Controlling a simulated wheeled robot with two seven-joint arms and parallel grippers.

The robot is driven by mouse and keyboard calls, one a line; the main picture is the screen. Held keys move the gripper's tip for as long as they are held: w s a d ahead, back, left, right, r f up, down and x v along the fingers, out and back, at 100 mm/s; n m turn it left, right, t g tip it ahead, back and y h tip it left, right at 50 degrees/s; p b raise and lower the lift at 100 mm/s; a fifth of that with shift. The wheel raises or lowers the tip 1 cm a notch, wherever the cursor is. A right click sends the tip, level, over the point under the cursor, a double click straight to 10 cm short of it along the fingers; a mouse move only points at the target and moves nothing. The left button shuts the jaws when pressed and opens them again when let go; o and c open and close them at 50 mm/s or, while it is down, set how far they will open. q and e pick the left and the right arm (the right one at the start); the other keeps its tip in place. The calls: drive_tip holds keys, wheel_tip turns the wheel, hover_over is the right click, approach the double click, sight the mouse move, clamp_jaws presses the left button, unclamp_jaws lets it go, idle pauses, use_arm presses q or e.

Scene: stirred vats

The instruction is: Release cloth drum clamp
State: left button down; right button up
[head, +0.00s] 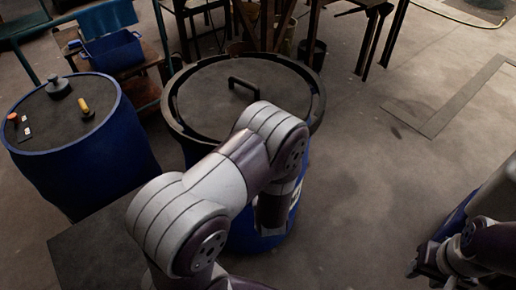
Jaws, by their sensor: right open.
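A blue drum (297,215) stands in the middle of the head view, with a dark round lid (215,97) on it. A black ring (317,112) runs around the lid's rim, and a black bar handle (243,84) stands on top. I cannot make out a clamp lever; my left arm covers the drum's near side. The left arm bends over the near rim and its forearm points down; its gripper does not show. My right gripper (420,267) is open and empty at the lower right, well apart from the drum.
Another blue drum (90,165) at left carries a dark knobbed piece (59,88), a yellow-handled item (84,107) and small orange and white items. A blue bin (115,52) sits on a wooden stand behind. Metal frame legs (373,45) stand behind the middle drum.

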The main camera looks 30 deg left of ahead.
use_arm(q)
drive_tip(key=shift+r, duration=0.15)
idle(0.4)
drive_tip(key=c, duration=1)
unclamp_jaws()
drive_tip(key=shift+o, duration=0.2)
drive_tip(key=shift+w, duration=0.1)
use_arm(e)
drive_tip(key=shift+f, duration=0.1)
